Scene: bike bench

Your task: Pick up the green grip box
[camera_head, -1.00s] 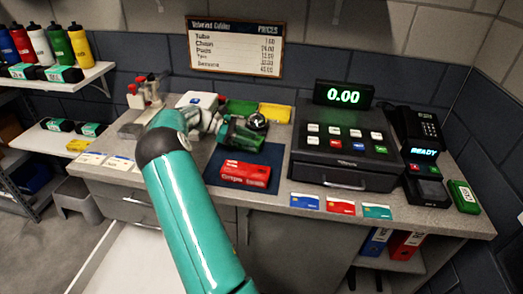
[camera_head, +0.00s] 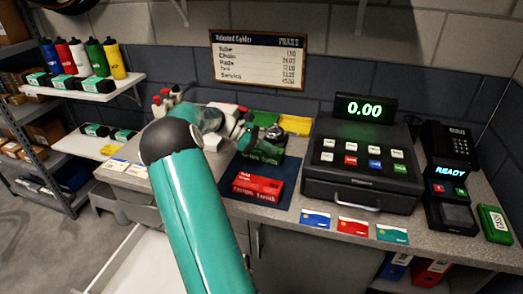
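The green grip box (camera_head: 263,153) lies on the dark blue mat (camera_head: 287,192) on the counter, just behind a red grip box (camera_head: 257,187) with white lettering. My gripper (camera_head: 246,138) is at the left and back of the green box, close to it or over its left edge. Its fingers are small, dark and partly lost against the box, so I cannot tell whether they are open or touching it. My teal arm crosses the left of the counter.
A silver bell (camera_head: 275,134) stands right behind the green box. Green (camera_head: 265,118) and yellow (camera_head: 297,125) flat items lie farther back. A black cash register (camera_head: 362,168) stands to the right, with several cards (camera_head: 353,226) along the front edge.

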